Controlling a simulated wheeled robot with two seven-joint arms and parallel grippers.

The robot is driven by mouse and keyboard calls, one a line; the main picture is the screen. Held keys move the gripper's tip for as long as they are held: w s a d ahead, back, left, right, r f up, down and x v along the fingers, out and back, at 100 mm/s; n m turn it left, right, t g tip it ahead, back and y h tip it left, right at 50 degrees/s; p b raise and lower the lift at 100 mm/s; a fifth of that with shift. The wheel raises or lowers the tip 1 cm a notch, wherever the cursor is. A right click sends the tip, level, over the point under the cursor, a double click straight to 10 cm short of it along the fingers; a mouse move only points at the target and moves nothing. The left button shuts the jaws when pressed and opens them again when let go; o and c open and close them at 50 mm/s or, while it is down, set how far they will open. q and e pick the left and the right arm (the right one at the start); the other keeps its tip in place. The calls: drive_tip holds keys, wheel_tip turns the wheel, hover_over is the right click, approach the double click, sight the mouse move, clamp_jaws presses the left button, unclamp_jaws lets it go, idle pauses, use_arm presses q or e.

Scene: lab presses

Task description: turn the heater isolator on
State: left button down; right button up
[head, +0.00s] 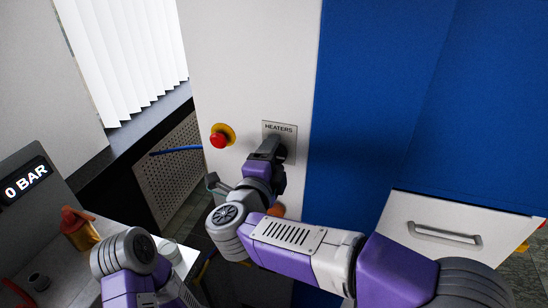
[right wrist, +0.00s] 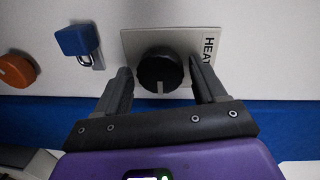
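The heater isolator is a round black knob (right wrist: 160,70) on a light plate lettered HEATERS (head: 280,128). In the right wrist view the plate is turned sideways, and the knob's pale mark points to the bottom of the picture. My right gripper (head: 268,150) is at the plate, and in the head view it hides the knob. In the right wrist view its two fingers stand open on either side of the knob, with a gap showing at each side. My left arm shows at the lower left of the head view; its gripper is not visible.
A red emergency stop (head: 218,140) on yellow sits left of the plate. A blue padlock (right wrist: 77,40) and an orange knob (right wrist: 16,70) are beside the plate in the right wrist view. A blue panel (head: 365,100) and a drawer (head: 440,232) lie right.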

drive_tip(key=shift+o, duration=0.3)
drive_tip(key=p+v, duration=0.1)
drive_tip(key=v, duration=0.6)
drive_tip(key=shift+s, duration=0.3)
drive_tip(key=shift+r, duration=0.1)
